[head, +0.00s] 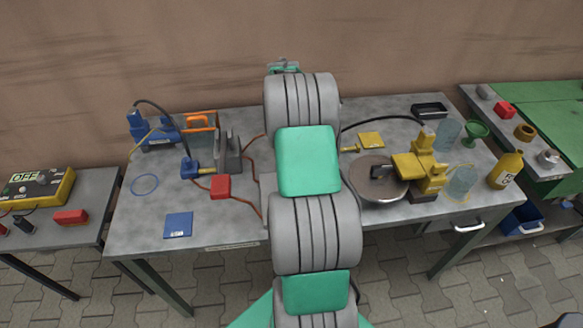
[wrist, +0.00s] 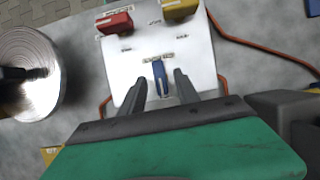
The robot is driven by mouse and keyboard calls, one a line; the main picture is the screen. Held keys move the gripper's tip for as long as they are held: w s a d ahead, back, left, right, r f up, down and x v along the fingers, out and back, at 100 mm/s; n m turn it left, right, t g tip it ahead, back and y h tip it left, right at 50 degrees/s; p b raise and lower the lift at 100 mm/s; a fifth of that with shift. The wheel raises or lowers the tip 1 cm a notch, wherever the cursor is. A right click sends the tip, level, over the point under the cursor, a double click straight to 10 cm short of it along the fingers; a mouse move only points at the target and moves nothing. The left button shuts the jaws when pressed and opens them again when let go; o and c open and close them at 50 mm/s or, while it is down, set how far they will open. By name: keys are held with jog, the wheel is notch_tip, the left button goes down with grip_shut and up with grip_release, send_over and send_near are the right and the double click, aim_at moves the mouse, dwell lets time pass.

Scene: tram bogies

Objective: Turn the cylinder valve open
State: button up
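A white panel (wrist: 197,62) lies ahead of my gripper in the wrist view. A small blue lever (wrist: 160,74) stands at its middle under a label too small to read; it looks like the valve handle. My gripper (wrist: 161,82) is open, one finger on each side of the lever. A gap shows on both sides, and I cannot tell how deep the fingertips reach. A red block (wrist: 115,22) and a yellow block (wrist: 181,9) sit on the panel's far part. In the head view my arm hides the panel's middle and the gripper.
A round metal disc (head: 367,180) and a yellow machine (head: 432,178) stand right of my arm on the grey table (head: 245,228). A red box (head: 220,186), a blue pad (head: 178,225) and hoses lie to the left. The table's front left is mostly clear.

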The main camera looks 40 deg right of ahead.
jog(key=p+v, duration=0.1)
jog(key=v, duration=0.5)
jog(key=shift+r+p, duration=0.3)
jog(key=shift+p, duration=0.1)
jog(key=shift+w, duration=0.15)
